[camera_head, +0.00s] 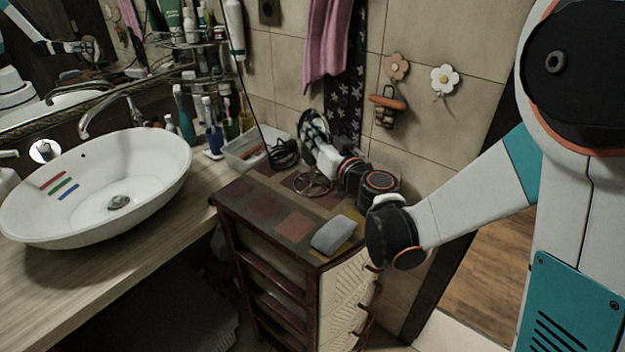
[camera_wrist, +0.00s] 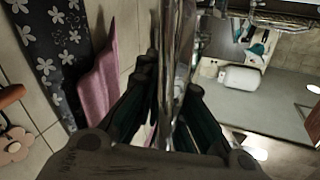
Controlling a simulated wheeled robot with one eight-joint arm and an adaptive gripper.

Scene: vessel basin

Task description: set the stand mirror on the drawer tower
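The drawer tower (camera_head: 265,207) has dark wood sides and a top patterned in brown and reddish squares. The stand mirror (camera_head: 303,124) is upright at the back of the tower, its round head partly hidden by my gripper. Its ring-shaped metal base (camera_head: 313,184) shows over the tower top; I cannot tell whether it touches. My gripper (camera_head: 316,133) is at the mirror's head. In the wrist view, the gripper's dark fingers (camera_wrist: 170,100) close from both sides on the shiny upright edge of the mirror (camera_wrist: 177,60).
A grey rounded object (camera_head: 332,235) lies on the tower's front corner. A white bin (camera_head: 245,150) and a coiled black item (camera_head: 284,152) are by the back left edge. The washbasin (camera_head: 100,185) stands left. A pink towel (camera_head: 325,45) and flower hooks are on the wall.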

